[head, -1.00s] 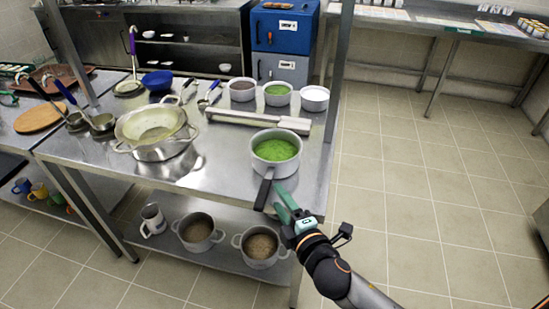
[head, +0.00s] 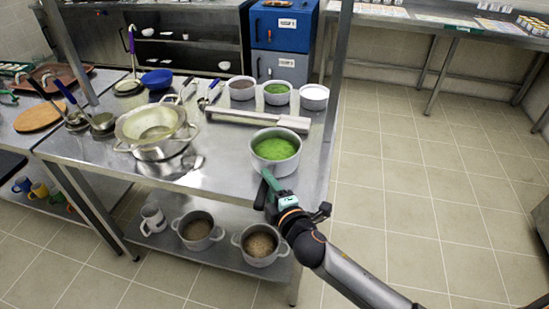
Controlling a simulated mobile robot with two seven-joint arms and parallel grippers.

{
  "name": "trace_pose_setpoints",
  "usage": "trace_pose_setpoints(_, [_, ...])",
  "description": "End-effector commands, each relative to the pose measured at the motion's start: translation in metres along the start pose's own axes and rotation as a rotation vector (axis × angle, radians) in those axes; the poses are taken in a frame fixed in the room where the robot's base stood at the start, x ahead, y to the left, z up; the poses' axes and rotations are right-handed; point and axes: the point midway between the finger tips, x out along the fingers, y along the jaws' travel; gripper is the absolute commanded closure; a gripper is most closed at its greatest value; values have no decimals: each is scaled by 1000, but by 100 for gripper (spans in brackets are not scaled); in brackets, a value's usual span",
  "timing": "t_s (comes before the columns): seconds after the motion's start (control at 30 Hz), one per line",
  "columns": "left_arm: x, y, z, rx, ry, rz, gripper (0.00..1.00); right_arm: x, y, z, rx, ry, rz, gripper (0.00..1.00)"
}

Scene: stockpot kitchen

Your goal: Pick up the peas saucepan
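The peas saucepan (head: 275,165) is a light grey pan filled with bright green peas (head: 274,149). It stands upright near the front right corner of the steel table. My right gripper (head: 268,184), with green fingers, is at the pan's dark handle, just in front of the pan. The fingers cover most of the handle; a dark bit shows at their left side. Whether the fingers are closed on it or only around it cannot be told. My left gripper is not in view.
A steel bar-like utensil (head: 250,118) lies behind the pan. Three small pots, one with green contents (head: 277,94), stand farther back. A colander (head: 152,126) sits to the left. A table post (head: 341,60) rises at the back right. Pots (head: 261,245) stand on the shelf below.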

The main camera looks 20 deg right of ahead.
Motion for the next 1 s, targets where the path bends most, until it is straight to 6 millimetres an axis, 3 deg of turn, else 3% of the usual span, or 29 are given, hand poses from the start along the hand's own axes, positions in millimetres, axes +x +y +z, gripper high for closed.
trace_pose_setpoints(0.03, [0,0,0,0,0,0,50,0,0,0,0,0,0,61])
trace_pose_setpoints(0.4, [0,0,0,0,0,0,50,0,0,0,0,0,0,100])
trace_pose_setpoints(1.0, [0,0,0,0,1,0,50,0,-1,0,0,0,-1,100])
